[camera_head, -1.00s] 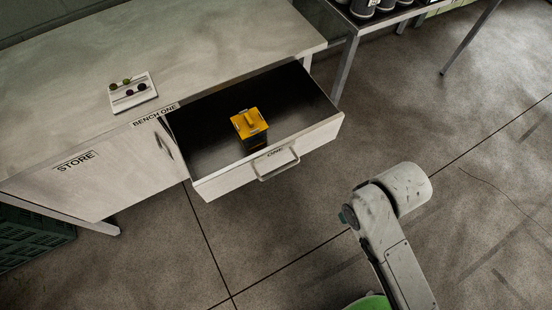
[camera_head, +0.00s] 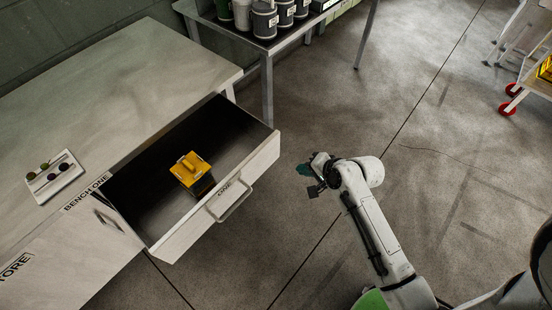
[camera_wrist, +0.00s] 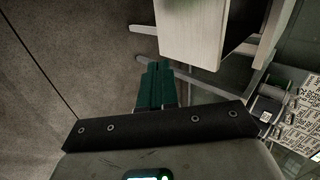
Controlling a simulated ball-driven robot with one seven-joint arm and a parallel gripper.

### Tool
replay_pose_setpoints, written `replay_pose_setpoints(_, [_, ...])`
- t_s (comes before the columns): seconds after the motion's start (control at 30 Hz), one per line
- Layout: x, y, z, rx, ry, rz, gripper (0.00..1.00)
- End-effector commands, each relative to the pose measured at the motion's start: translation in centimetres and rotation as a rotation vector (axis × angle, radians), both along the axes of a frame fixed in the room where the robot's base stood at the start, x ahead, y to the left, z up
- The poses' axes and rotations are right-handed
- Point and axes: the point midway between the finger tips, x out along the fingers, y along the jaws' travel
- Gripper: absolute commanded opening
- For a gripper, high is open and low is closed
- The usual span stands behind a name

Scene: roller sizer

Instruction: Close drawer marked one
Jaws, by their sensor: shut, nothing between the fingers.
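The drawer marked one (camera_head: 222,207) stands pulled out from the bench, with a bar handle (camera_head: 236,203) on its pale front. A yellow-topped dark box (camera_head: 191,171) sits inside it. My gripper (camera_head: 306,175) is to the right of the drawer front, apart from it, above the floor. In the wrist view my gripper (camera_wrist: 155,85) is shut and empty, its dark green fingers together. A pale panel (camera_wrist: 205,35), seemingly the drawer front, lies just beyond the fingertips there. The handle is not clear in the wrist view.
Bench one (camera_head: 125,75) holds a white tray (camera_head: 54,178) with small dark items. A second table (camera_head: 268,42) with several canisters stands behind. A cart with red wheels (camera_head: 510,98) is at far right. Floor right of the drawer is open.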

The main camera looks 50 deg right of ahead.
Motion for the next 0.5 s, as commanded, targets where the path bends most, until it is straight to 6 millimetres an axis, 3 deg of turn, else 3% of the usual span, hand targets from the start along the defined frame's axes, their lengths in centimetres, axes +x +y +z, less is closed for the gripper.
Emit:
replay_pose_setpoints(0.1, [0.6,-1.0,-0.2,0.04,-0.035,-0.067,0.0])
replay_pose_setpoints(0.27, [1.8,-1.0,-1.4,0.043,-0.036,-0.068,0.0])
replay_pose_setpoints(0.5, [5.1,-0.9,-4.4,0.041,-0.033,-0.064,0.0])
